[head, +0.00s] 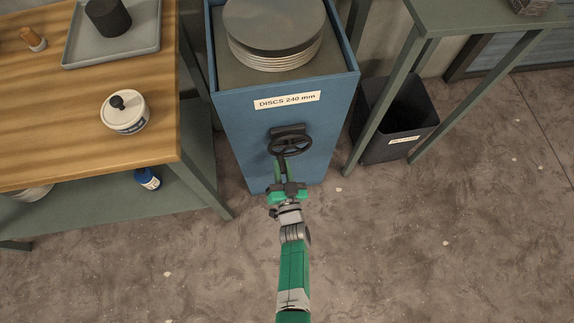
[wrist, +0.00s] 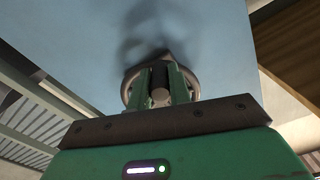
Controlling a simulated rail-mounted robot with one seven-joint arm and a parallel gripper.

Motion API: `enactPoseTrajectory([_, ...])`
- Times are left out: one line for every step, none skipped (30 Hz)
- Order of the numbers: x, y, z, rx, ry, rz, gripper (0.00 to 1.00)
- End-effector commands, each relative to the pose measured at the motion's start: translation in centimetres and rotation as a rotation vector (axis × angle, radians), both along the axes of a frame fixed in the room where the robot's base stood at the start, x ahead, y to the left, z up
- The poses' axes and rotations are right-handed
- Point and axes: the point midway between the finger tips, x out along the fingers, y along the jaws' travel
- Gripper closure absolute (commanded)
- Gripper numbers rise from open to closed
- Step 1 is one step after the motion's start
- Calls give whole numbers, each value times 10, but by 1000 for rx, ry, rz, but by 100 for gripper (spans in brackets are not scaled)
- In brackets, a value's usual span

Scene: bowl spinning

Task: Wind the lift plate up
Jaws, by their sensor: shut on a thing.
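A blue cabinet (head: 270,135) labelled "DISCS 240 mm" stands ahead of me. A dark handwheel (head: 291,147) is mounted on its front below the label. My gripper (head: 281,160) reaches up to the wheel's lower left rim. In the wrist view the gripper (wrist: 160,80) is shut on the wheel's handle (wrist: 160,82), a dark grip between the two green fingers. The wheel's rim (wrist: 128,88) shows behind the fingers. A stack of pale discs (head: 262,56) with a dark top disc (head: 275,22) rests on the grey lift plate (head: 232,75) near the cabinet's top rim.
A wooden workbench (head: 60,100) at left holds a grey tray (head: 72,48) and a white round tub (head: 124,112). A blue bottle (head: 147,179) is on its lower shelf. A green table (head: 480,14) and a black bin (head: 395,120) stand at right. The front floor is clear.

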Motion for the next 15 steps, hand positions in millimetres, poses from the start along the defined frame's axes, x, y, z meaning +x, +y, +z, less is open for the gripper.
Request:
enactPoseTrajectory([0, 2, 6, 43, 6, 1, 100])
enactPoseTrajectory([0, 4, 7, 69, 12, 2, 100])
enactPoseTrajectory([0, 6, 8, 106, 21, 2, 100])
enactPoseTrajectory([-1, 7, 9, 134, 28, 1, 100])
enactPoseTrajectory([-1, 8, 11, 161, 34, 1, 100])
enactPoseTrajectory([-1, 9, 12, 199, 43, 1, 100])
enactPoseTrajectory([-2, 11, 14, 227, 49, 1, 100])
enactPoseTrajectory([-2, 12, 15, 254, 56, 1, 100])
enactPoseTrajectory([-2, 13, 17, 292, 64, 0, 100])
enactPoseTrajectory([-2, 14, 18, 319, 70, 1, 100])
enactPoseTrajectory([-3, 15, 19, 346, 77, 1, 100])
enactPoseTrajectory([-3, 16, 21, 382, 85, 1, 100])
enactPoseTrajectory([-3, 17, 23, 409, 92, 1, 100])
enactPoseTrajectory([-3, 18, 24, 435, 98, 1, 100])
enactPoseTrajectory([-3, 19, 26, 470, 106, 1, 100])
